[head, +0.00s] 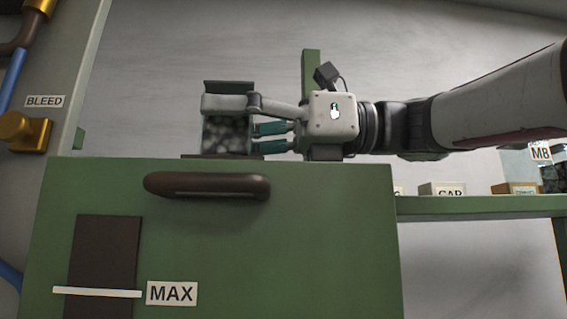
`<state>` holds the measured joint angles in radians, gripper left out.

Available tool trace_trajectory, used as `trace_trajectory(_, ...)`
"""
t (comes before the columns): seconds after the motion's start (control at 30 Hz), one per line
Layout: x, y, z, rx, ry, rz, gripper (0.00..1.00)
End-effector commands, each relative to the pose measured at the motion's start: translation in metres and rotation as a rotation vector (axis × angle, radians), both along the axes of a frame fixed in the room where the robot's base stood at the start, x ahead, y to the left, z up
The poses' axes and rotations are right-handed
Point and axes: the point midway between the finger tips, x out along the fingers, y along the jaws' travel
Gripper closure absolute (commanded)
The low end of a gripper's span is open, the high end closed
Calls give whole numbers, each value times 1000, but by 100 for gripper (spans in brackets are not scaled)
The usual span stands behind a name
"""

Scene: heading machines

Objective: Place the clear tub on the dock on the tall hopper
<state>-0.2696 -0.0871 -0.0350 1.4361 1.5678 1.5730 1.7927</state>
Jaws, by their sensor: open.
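A clear tub (226,135) with dark, lumpy contents stands upright on top of the green hopper (230,240), seemingly on a thin dark dock plate (190,156). A dark upright piece (228,87) shows above and behind it. My gripper (262,138) reaches in from the right, level with the tub. Its teal finger pads are at the tub's right side, and a pale grey link extends toward the tub's upper part. The gripper is open; whether a pad still touches the tub cannot be told. The tub's base meeting the plate is partly hidden.
The hopper front has a dark handle (207,186) and a MAX label (172,293). A panel with a BLEED label (44,101) and brass fitting stands left. On the right, a green shelf (480,206) holds labelled boxes and a clear M8 container (553,178).

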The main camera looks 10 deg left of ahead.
Motion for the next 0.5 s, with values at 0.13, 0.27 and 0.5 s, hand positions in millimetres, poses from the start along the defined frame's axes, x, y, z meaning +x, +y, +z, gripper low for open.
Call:
trace_trajectory(0.13,0,0,3,0,-1,0,34)
trace_trajectory(0.27,5,-15,2,0,-2,-4,34)
trace_trajectory(0.5,17,-63,2,0,0,-4,34)
